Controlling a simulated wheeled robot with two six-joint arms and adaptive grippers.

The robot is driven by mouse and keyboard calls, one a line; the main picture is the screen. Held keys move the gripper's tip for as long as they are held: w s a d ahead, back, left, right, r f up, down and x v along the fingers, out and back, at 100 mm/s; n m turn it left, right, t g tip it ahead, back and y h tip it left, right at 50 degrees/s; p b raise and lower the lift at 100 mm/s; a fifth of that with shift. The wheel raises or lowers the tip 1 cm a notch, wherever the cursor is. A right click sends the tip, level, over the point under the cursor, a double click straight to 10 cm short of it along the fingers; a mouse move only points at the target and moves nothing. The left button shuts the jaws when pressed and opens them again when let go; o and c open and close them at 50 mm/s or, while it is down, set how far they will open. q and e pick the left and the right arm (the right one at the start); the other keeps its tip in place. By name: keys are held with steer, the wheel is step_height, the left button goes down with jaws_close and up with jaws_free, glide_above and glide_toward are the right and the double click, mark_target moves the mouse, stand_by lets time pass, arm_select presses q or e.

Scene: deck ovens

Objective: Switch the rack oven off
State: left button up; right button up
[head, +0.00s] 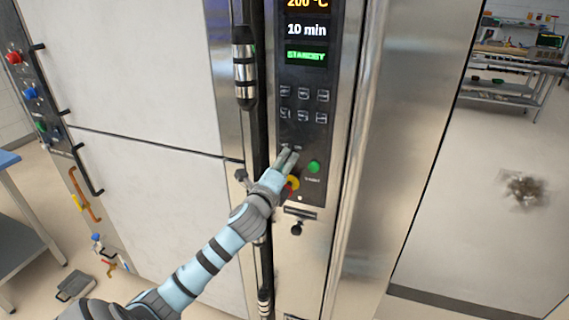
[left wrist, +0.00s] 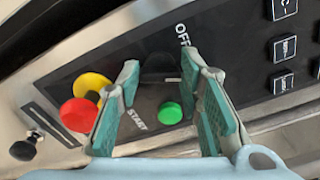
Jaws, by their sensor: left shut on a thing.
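The rack oven's black control panel (head: 300,125) faces me, and its display (head: 306,30) reads 200 °C, 10 min and a green STANDBY. My left gripper (head: 290,153) is at the lower part of the panel. In the left wrist view its teal-padded fingers (left wrist: 167,82) stand on both sides of a black knob (left wrist: 158,68) with a white mark and are shut on it. White OFF lettering shows beside the knob. A green button (head: 314,167) labelled START sits next to it; it also shows in the left wrist view (left wrist: 170,112). My right gripper is out of view.
A red emergency button (left wrist: 79,114) on a yellow base is close to one finger. A vertical door handle (head: 245,70) runs left of the panel. Several square keys (head: 304,104) sit above the gripper. Open floor and a shelf (head: 510,78) are at right.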

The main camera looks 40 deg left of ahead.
arm_select(q)
steer(key=n+p, duration=0.1)
steer(key=n, duration=0.4)
steer(key=shift+f, duration=0.1)
steer(key=n, duration=0.5)
steer(key=shift+f+n, duration=0.1)
steer(key=shift+n, duration=0.2)
stand_by(0.3)
steer(key=o, duration=1.2)
steer(key=shift+c, duration=0.2)
steer(key=v, duration=1.2)
